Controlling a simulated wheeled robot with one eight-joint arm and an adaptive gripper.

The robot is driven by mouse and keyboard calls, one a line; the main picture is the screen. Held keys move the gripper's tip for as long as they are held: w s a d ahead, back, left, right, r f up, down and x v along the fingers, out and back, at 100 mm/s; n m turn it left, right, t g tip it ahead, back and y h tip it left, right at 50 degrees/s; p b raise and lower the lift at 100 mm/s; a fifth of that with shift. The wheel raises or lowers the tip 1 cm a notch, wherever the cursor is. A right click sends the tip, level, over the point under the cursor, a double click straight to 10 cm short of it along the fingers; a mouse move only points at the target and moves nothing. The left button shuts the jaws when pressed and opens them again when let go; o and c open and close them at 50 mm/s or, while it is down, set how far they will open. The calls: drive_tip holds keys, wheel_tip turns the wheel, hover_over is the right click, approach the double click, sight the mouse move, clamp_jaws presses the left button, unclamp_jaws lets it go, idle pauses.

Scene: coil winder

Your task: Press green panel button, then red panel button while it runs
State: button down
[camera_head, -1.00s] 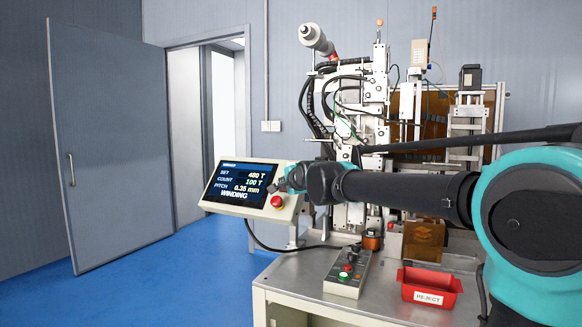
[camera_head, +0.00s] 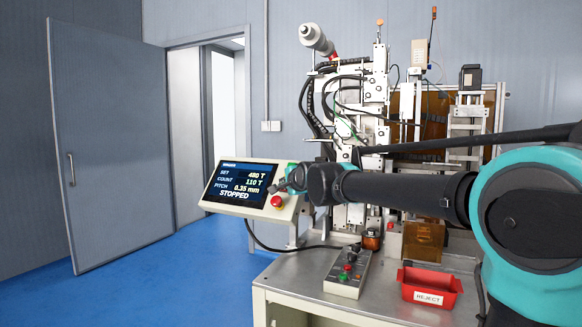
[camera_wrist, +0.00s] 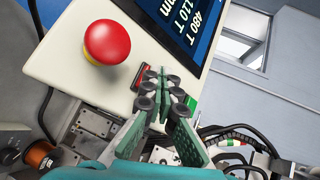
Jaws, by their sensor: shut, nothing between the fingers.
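The tilted control panel (camera_head: 211,203) has a screen (camera_head: 240,186) reading STOPPED, SET 480 T, COUNT 110 T, PITCH 0.35 mm. In the wrist view, a small red panel button (camera_wrist: 141,76) lies right at my shut fingertips (camera_wrist: 154,82), which partly cover it and seem to touch it. The green panel button (camera_wrist: 191,103) shows just right of the fingers, partly hidden by them. A large red mushroom button (camera_wrist: 107,42) sits on the panel's pale face; it also shows in the head view (camera_head: 277,202). My gripper (camera_head: 284,183) is at the panel's right edge, empty.
A pendant box (camera_head: 347,275) with buttons and a red REJECT bin (camera_head: 430,287) stand on the metal bench (camera_head: 300,283). The coil winder (camera_head: 375,100) rises behind my arm. The blue floor on the left is open, with a door (camera_head: 110,140) behind.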

drive_tip(key=shift+s+a+r, duration=0.15)
drive_tip(key=shift+s+r, duration=0.3)
drive_tip(key=shift+s, duration=0.05)
drive_tip(key=shift+s, duration=0.1)
drive_tip(key=shift+s+a+r, duration=0.35)
drive_tip(key=shift+s+r, duration=0.5)
drive_tip(key=shift+s+a+r, duration=0.3)
drive_tip(key=shift+s+r, duration=0.5)
drive_tip(key=shift+s, duration=0.05)
